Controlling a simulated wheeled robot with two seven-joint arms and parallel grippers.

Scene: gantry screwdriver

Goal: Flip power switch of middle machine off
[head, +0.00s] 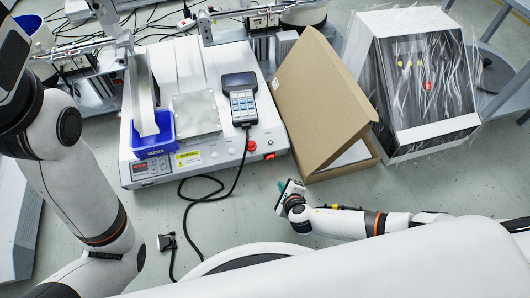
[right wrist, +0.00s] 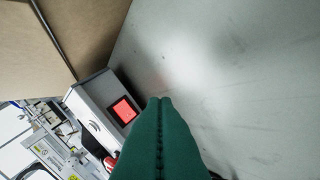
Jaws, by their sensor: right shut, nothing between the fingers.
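The middle machine (head: 215,165) is a white box with a front panel. A red rocker switch (head: 269,156) sits at the right end of its front face, near a round red button (head: 251,145). In the right wrist view the red switch (right wrist: 124,110) looks bright, in a dark frame, left of the green fingertips. My right gripper (head: 281,184) is shut and empty, in front of the machine's front right corner, apart from the switch. Its green fingers (right wrist: 160,103) are together in the wrist view. My left arm shows at left, but its gripper is not visible.
An open cardboard box (head: 318,95) leans close to the machine's right side. A plastic-wrapped machine (head: 425,85) stands farther right. A blue bin (head: 153,141) and a handheld controller (head: 240,98) sit on the middle machine. A black cable (head: 205,199) hangs to the floor.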

